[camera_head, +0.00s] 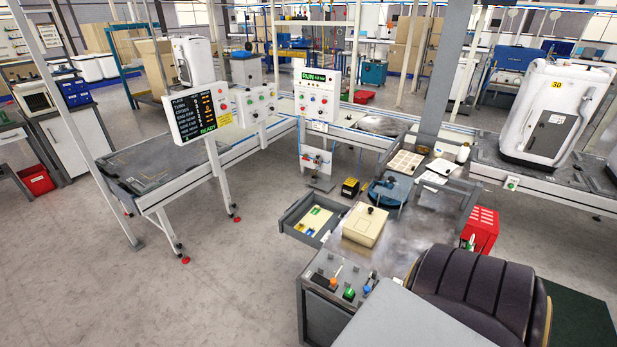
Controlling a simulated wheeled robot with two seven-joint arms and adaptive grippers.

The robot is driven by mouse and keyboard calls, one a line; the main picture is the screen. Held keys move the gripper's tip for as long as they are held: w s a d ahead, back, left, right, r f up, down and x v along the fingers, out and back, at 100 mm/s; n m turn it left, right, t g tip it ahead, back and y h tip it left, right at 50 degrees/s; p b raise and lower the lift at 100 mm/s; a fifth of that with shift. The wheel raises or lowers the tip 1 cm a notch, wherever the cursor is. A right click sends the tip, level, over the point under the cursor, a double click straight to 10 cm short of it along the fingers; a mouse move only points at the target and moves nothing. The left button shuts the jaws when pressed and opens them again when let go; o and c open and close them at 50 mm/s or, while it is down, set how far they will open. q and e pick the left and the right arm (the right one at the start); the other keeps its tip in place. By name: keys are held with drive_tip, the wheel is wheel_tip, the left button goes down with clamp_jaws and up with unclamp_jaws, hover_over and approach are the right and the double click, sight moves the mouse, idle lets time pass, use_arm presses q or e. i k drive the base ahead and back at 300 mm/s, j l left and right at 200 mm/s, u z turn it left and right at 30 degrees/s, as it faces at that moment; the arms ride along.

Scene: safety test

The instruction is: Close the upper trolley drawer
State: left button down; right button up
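An open grey drawer (295,213) juts out to the left from the side of a low grey workbench or trolley (393,238). Inside the drawer lie a yellow item (318,211), a green piece and other small items. The drawer's front panel faces left and stands clear of the body. I cannot tell whether another drawer lies below it. Neither of my grippers shows in the head view.
A beige box (365,225) with a black knob stands on the worktop beside the drawer. Small coloured controls (349,292) sit at its near end. A black ribbed form (478,290) fills the lower right. Open floor (230,300) lies left of the drawer.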

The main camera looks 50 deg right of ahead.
sight(326, 219)
drive_tip(key=i+j+z, duration=0.15)
drive_tip(key=i+z, duration=0.3)
drive_tip(key=i+j+z, duration=0.2)
drive_tip(key=z, duration=0.2)
drive_tip(key=i+j+z, duration=0.3)
drive_tip(key=z, duration=0.15)
drive_tip(key=i+j+z, duration=0.2)
drive_tip(key=j+z, duration=0.2)
drive_tip(key=j, duration=0.15)
drive_tip(key=i+j+z, duration=0.15)
drive_tip(key=j+z, duration=0.7)
drive_tip(key=j, duration=0.15)
drive_tip(key=j+z, duration=0.3)
drive_tip(key=j, duration=0.5)
drive_tip(key=k+j+z, duration=0.1)
drive_tip(key=j+z, duration=0.25)
drive_tip(key=j, duration=0.4)
